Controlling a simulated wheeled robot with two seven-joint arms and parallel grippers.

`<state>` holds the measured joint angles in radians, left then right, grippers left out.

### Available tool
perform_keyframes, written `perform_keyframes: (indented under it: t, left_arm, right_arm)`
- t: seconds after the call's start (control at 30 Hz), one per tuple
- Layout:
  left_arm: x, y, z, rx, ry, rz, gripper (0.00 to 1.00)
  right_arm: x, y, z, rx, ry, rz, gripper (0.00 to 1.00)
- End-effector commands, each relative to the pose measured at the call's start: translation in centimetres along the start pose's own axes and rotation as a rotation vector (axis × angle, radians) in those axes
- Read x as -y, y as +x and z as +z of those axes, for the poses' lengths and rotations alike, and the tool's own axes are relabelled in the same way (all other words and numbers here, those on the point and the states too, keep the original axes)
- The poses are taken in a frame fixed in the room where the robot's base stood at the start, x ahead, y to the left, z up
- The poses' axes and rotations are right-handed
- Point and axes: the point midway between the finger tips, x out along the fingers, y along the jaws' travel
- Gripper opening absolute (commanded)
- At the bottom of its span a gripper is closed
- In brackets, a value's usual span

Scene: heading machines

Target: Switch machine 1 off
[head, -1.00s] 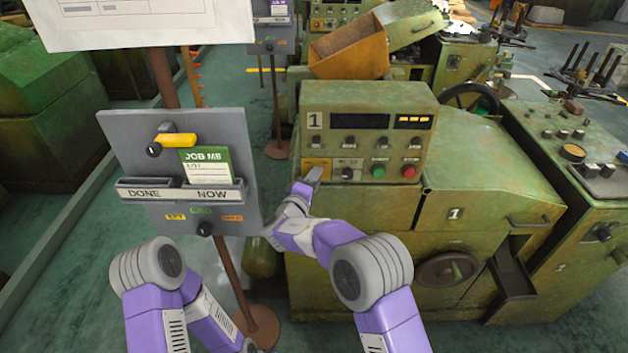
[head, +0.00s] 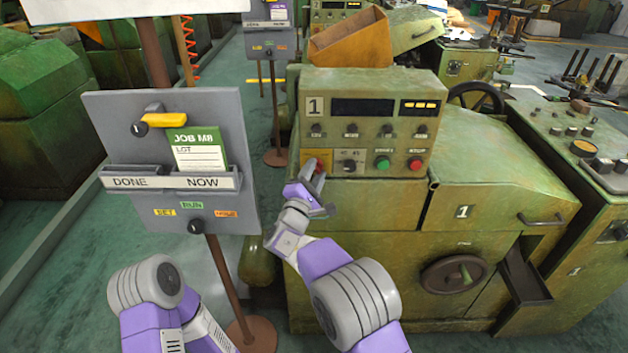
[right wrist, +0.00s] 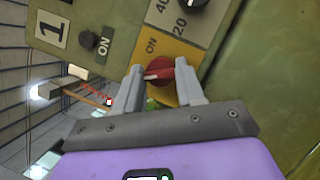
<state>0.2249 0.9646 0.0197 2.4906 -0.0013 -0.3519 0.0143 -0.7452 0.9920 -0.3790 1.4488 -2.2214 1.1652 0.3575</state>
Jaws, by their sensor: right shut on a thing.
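Machine 1 is the green machine, with a control panel (head: 367,107) marked 1. At the panel's lower left a red rotary switch sits on a yellow plate (head: 309,157). In the right wrist view the red switch (right wrist: 159,72) lies between my two fingertips, with a pale pointer line and "ON" printed on the yellow plate (right wrist: 160,46) beside it. My right gripper (head: 316,170) is shut on this switch, and its fingers partly hide it in the head view. My left arm shows at lower left, but its gripper is out of view.
Green (head: 382,163) and red (head: 415,164) push buttons are right of the switch. A second machine stands at right.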

Motion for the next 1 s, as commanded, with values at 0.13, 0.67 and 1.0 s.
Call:
perform_keyframes:
  t: [0.13,0.67,1.0]
  left_arm:
    - [0.29,0.79,-0.04,0.0,0.0,0.0,0.43]
    - [0.53,1.42,-0.07,0.0,0.0,0.0,0.43]
    - [0.53,1.41,-0.07,0.0,0.0,0.0,0.43]
  right_arm:
    - [0.24,-0.09,-0.13,-0.002,-0.091,0.037,0.08]
    - [0.18,-0.01,-0.02,-0.002,-0.224,0.091,0.08]
    - [0.18,0.0,-0.02,-0.002,-0.226,0.092,0.08]
